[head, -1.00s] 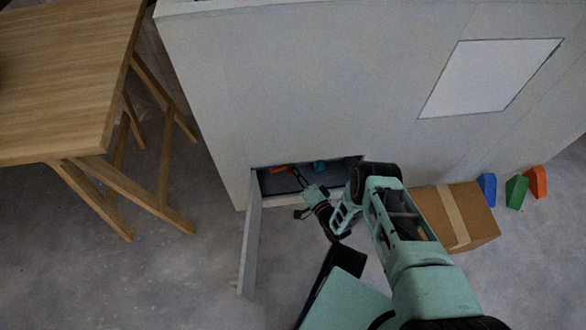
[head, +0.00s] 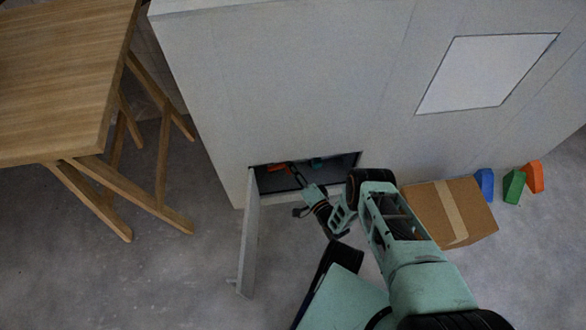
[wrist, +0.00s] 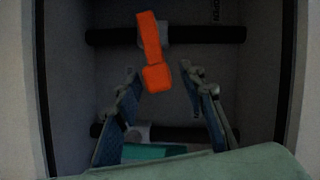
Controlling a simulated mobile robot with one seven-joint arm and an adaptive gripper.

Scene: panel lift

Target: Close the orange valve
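The orange valve (wrist: 153,50) sits inside a low wall recess, on a dark horizontal pipe. In the wrist view its lever runs nearly upright, with its lower end just ahead of and between my fingertips. My gripper (wrist: 162,75) is open, its two fingers spread apart, and nothing is held. In the head view the orange valve (head: 277,167) shows at the upper left of the opening, and my gripper (head: 291,172) reaches into the opening beside it. A teal valve (head: 317,162) is to its right; in the wrist view a teal part (wrist: 152,151) lies low behind the fingers.
An open grey door panel (head: 248,235) stands out at the left of the recess. A cardboard box (head: 449,212) is at the right by the wall, with blue, green and orange blocks beyond it. A wooden table (head: 62,80) stands at left.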

